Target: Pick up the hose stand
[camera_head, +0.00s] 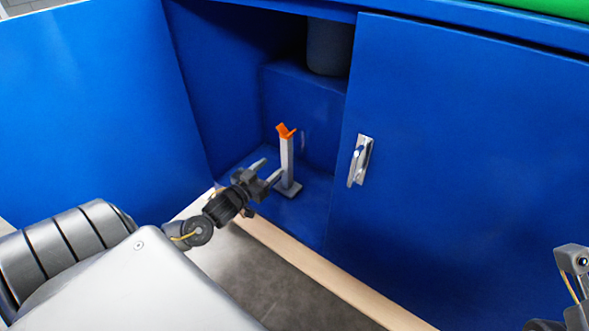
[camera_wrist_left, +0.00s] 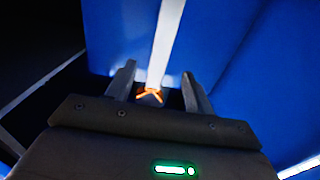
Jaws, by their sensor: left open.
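The hose stand (camera_head: 287,160) is a slim grey post with an orange V-shaped top and a flat grey base. It stands upright on the floor of the open blue cabinet. My left gripper (camera_head: 269,170) is open just left of the post's lower half in the head view, its fingers pointing toward it. In the left wrist view the post (camera_wrist_left: 166,40) runs down from the top edge between the open fingers, with the orange top (camera_wrist_left: 150,96) near the gripper body. I cannot tell the exact gap. My right gripper's jaws are not visible.
A blue door with a silver handle (camera_head: 360,161) closes the cabinet's right side. An open blue panel (camera_head: 85,95) stands at the left. A dark cylinder (camera_head: 329,47) sits on a raised blue block behind the stand. A pale wooden strip (camera_head: 330,275) runs along the cabinet's front edge.

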